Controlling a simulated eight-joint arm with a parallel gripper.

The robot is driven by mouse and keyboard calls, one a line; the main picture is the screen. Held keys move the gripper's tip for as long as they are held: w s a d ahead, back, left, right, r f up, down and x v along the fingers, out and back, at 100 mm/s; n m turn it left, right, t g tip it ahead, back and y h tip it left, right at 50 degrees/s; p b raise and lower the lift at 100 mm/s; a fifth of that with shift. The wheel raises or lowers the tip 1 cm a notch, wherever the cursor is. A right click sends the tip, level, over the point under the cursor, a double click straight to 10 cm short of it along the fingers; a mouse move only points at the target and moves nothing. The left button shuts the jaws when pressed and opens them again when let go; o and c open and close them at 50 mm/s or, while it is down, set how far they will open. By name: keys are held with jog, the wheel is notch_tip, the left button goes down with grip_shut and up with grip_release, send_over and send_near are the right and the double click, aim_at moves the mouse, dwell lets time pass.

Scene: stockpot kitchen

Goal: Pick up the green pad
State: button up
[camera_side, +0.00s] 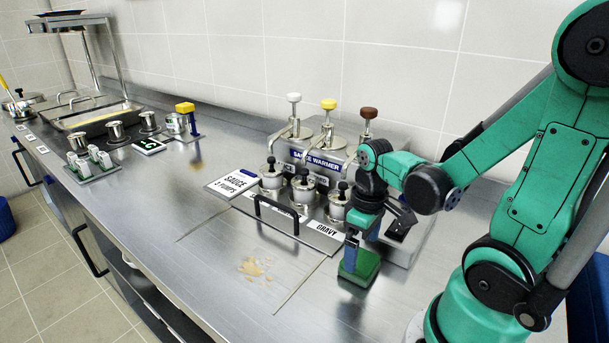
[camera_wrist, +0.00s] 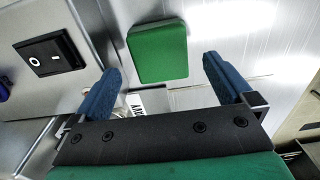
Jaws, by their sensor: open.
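The green pad (camera_side: 359,270) lies on the steel counter in front of the sauce warmer's right end. My gripper (camera_side: 362,240) is right above it, pointing down, with its fingertips close to the pad's top in the side view. In the wrist view the green pad (camera_wrist: 158,53) shows as a rounded rectangle, lying beyond and between the two blue fingertips. My gripper (camera_wrist: 163,72) is open there, with nothing between its fingers. I cannot tell from the side view whether a fingertip touches the pad.
The sauce warmer (camera_side: 319,161) with pumps and lidded pots stands just behind and left of the pad. A black handle (camera_side: 276,213) rises in front of the pots. A brownish spill (camera_side: 252,267) lies left of the pad. A black switch (camera_wrist: 50,55) shows in the wrist view.

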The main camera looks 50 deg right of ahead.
aim_at(360, 258)
jog(key=shift+f, duration=1.45)
jog(key=c, duration=1.2)
jog(key=shift+c, duration=0.2)
jog(key=shift+r, duration=0.1)
notch_tip(360, 258, up, 20)
